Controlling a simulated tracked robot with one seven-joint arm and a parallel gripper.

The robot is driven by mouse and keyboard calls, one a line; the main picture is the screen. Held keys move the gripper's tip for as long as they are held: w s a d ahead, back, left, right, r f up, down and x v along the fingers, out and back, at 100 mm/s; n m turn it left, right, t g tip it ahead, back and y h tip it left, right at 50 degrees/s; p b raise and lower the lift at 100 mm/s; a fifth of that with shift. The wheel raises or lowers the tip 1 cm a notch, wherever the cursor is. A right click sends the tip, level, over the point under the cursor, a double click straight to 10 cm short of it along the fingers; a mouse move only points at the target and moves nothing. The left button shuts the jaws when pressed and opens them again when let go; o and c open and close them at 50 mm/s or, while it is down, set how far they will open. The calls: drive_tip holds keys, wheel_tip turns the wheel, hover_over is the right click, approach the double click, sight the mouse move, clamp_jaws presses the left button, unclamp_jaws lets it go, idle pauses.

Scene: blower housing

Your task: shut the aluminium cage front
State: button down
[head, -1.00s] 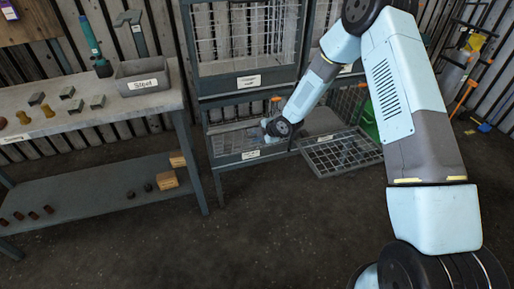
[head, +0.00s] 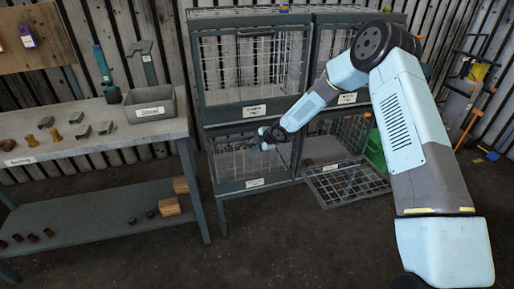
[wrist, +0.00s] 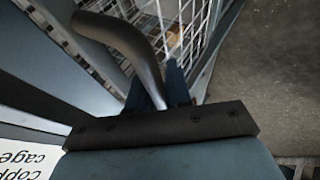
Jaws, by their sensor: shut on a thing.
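A bank of grey wire cages stands at the back in the head view. My gripper (head: 265,143) is at the lower left cage, near the upper part of its mesh front (head: 248,164), which looks raised and nearly upright. In the wrist view my gripper (wrist: 158,92) is shut on a grey curved bar handle (wrist: 128,40); its ends are partly hidden. The lower right cage front (head: 346,184) hangs open, lying out low. The cage labels are too small to read in the head view, so I cannot tell which cage is aluminium. A label in the wrist view (wrist: 22,155) reads "Copp… cage".
The upper left cage (head: 254,68) and upper right cage are above my gripper. A workbench (head: 90,145) with a grey labelled bin (head: 148,106) and small metal parts stands at the left. A green object (head: 375,150) is right of the cages. The floor in front is clear.

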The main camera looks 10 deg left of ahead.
drive_tip(key=shift+w+a+r, duration=0.2)
drive_tip(key=shift+a+r, duration=0.2)
drive_tip(key=shift+a, duration=0.2)
drive_tip(key=c, duration=1.1)
unclamp_jaws()
drive_tip(key=v, duration=0.9)
drive_tip(key=d+f+v, duration=0.1)
drive_tip(key=v, duration=0.4)
drive_tip(key=shift+s+d, duration=0.1)
